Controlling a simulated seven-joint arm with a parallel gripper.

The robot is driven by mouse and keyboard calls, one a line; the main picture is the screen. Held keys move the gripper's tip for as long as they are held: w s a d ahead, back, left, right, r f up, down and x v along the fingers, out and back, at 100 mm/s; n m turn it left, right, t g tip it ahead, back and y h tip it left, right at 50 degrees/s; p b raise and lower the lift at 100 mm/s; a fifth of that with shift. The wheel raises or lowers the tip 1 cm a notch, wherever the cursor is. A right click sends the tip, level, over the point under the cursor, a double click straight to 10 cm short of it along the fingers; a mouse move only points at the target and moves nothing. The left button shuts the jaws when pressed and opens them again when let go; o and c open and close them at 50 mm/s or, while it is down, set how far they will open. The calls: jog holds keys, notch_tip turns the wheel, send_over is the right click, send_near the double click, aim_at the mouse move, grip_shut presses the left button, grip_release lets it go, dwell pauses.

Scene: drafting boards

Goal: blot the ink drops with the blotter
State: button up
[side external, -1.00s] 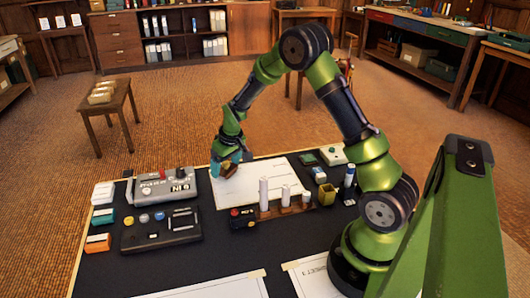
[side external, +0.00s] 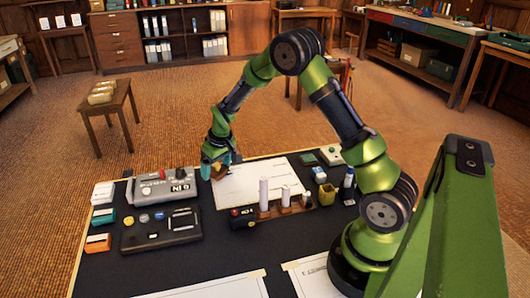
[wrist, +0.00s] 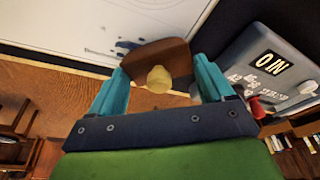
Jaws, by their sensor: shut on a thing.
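The blotter (wrist: 158,55) is a brown wooden block with a pale yellow knob. My gripper (wrist: 160,77) is shut on the blotter's knob between its teal fingers. In the side view my gripper (side external: 216,160) is at the left far corner of the white sheet (side external: 250,187), with the brown blotter (side external: 219,173) below it. Dark blue ink drops (wrist: 127,45) show on the sheet in the wrist view, just beside the blotter's edge, with fainter marks nearby. The blotter's underside is hidden, and I cannot tell whether it touches the sheet.
A grey device marked with letters (side external: 163,187) stands close to the left of the sheet. A wooden rack with white cylinders (side external: 285,205) is at the sheet's near edge. A black control panel (side external: 160,228) and small boxes (side external: 103,193) lie further left.

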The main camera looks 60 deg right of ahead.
jog(key=shift+s+f, duration=0.1)
jog(key=shift+s+d, duration=2.05)
jog(key=shift+d, duration=0.05)
jog(key=shift+w+a, duration=2.1)
jog(key=shift+w, duration=0.1)
jog(key=shift+s+d, duration=0.1)
jog(key=shift+s+d, duration=2)
jog(key=shift+s, duration=0.1)
